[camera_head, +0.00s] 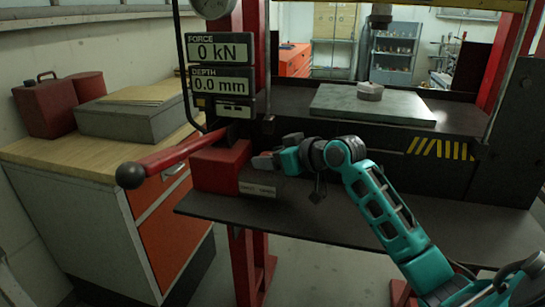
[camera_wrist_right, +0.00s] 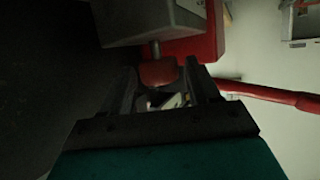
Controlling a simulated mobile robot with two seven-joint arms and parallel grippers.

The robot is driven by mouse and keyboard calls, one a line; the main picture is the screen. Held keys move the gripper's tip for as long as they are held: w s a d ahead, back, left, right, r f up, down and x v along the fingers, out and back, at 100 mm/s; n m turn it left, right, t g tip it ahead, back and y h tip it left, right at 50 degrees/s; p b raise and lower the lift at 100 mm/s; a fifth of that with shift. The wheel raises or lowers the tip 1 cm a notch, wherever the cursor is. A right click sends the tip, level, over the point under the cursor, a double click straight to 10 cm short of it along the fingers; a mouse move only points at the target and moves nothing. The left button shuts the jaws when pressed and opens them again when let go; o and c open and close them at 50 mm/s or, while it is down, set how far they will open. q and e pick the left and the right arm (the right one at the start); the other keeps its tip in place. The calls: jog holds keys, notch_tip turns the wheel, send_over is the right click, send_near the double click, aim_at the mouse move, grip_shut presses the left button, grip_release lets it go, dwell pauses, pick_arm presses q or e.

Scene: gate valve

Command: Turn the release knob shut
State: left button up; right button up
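The release knob (camera_wrist_right: 158,72) is a small red-brown knob on a short grey stem. In the wrist view the stem comes out of the grey end of the red pump block (camera_head: 222,167). My right gripper (camera_wrist_right: 160,68) has its two dark fingers apart, one on each side of the knob, with a gap showing on both sides. In the head view my right gripper (camera_head: 262,162) reaches in from the right to the block's right end and hides the knob there. My left gripper is in neither view.
A red lever (camera_head: 175,153) with a black ball end sticks out left from the block. The displays (camera_head: 220,50) read 0 kN and 0.0 mm. A grey plate (camera_head: 375,110) with a small pale block (camera_head: 370,91) lies on the press bed. A cabinet (camera_head: 85,200) stands left.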

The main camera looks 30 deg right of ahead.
jog(key=c, duration=0.8)
jog(key=shift+c, duration=0.2)
